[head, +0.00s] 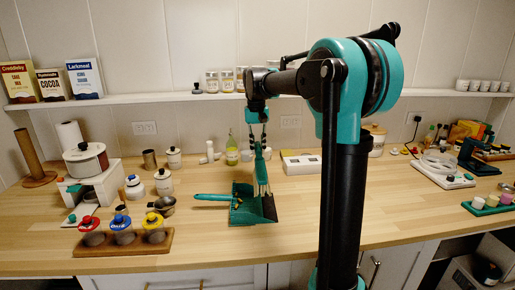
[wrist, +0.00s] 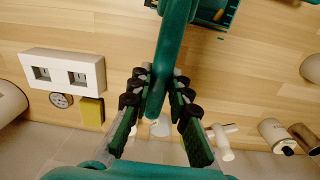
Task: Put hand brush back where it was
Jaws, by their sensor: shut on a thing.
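My gripper (head: 258,138) points down over the counter. In the wrist view its two fingers (wrist: 158,90) are shut on the green handle of the hand brush (wrist: 175,50). In the head view the hand brush (head: 261,172) stands near upright below my gripper, its head low at the right side of the green dustpan (head: 243,214). I cannot tell whether the brush touches the dustpan. The dustpan lies on the counter with its handle to the left and small yellowish bits in it. Part of the dustpan also shows at the top of the wrist view (wrist: 212,12).
A rack with red, blue and yellow-topped pieces (head: 125,243) stands at front left, with a metal scoop (head: 164,205) behind it. A white socket box (head: 301,164) and a green bottle (head: 232,150) stand behind the dustpan. The counter (head: 295,215) right of the dustpan is clear.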

